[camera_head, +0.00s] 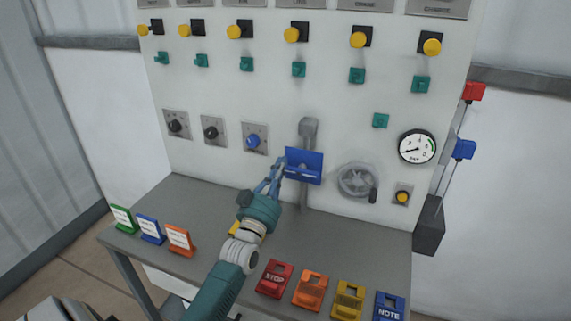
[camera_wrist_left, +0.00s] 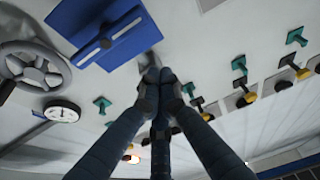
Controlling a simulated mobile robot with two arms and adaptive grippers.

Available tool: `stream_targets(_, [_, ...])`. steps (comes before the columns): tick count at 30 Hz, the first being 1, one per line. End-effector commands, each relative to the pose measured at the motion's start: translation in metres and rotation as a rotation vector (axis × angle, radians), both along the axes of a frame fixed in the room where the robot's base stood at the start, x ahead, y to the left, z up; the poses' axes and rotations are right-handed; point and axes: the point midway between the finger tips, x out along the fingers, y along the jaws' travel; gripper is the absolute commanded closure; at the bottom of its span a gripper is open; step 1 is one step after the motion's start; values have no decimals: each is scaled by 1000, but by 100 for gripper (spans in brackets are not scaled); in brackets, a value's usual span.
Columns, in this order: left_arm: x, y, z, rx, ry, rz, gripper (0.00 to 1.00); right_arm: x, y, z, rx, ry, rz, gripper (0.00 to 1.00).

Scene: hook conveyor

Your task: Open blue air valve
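My left gripper (camera_head: 280,164) is in front of the panel, at the left edge of a blue slotted plate (camera_head: 304,175). The plate hangs in front of a grey lever or pipe (camera_head: 309,128). In the left wrist view the fingers (camera_wrist_left: 160,76) come together, with no object seen between them. The blue plate (camera_wrist_left: 103,32) is just beyond them, up and left; contact is unclear. At the right side of the panel stand a blue-ended handle (camera_head: 464,149) and a red-ended one (camera_head: 473,91). A blue knob (camera_head: 252,141) is left of the plate. My right gripper is not in view.
A grey handwheel (camera_head: 357,181) and a round gauge (camera_head: 417,147) are right of the plate. Yellow buttons and green switches line the panel above. Coloured tags stand on the shelf (camera_head: 195,196) at left, with red, orange, yellow and blue blocks at its front.

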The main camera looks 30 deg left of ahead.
Motion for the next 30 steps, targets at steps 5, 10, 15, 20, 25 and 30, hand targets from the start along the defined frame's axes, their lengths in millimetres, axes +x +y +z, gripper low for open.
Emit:
stream_targets(5, [36,9,17,2,-2,1,100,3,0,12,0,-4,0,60])
stream_targets(10, [38,9,-11,1,5,0,100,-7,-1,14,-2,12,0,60])
stream_targets(15, [38,9,-24,0,2,0,100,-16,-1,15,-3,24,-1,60])
stream_targets(20, [37,9,-27,1,0,0,100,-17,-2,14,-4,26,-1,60])
stream_targets(25, [37,9,-27,1,0,0,100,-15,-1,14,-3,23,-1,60])
stream_targets(30, [37,11,-28,-5,-1,0,100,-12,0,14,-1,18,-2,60])
